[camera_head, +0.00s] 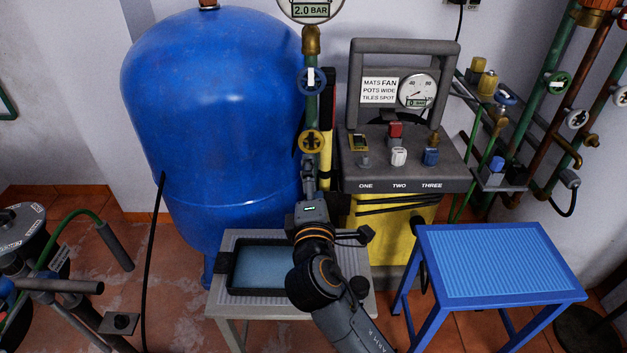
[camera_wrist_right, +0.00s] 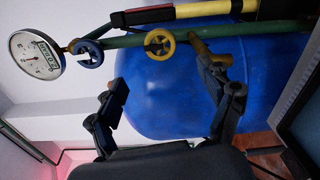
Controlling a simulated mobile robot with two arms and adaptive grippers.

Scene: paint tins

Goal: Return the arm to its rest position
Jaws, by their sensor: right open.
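My right arm (camera_head: 335,300) reaches up from the bottom of the head view, over the grey table. My right gripper (camera_head: 309,180) is in front of the green pipe, just below the yellow valve wheel (camera_head: 313,142). In the wrist view my right gripper (camera_wrist_right: 165,75) has its two fingers spread apart, with nothing between them. The yellow wheel (camera_wrist_right: 159,44) and the blue valve wheel (camera_wrist_right: 87,53) show beyond the fingers, on the green pipe (camera_wrist_right: 125,42). I cannot tell whether a finger touches the pipe. My left gripper is not in view.
A large blue tank (camera_head: 215,110) stands behind. A grey table (camera_head: 225,307) holds a dark tray (camera_head: 232,275). A control panel (camera_head: 400,160) with a gauge is at right, above a yellow body. A blue table (camera_head: 490,262) looks bare. Pipes with valves fill the right wall.

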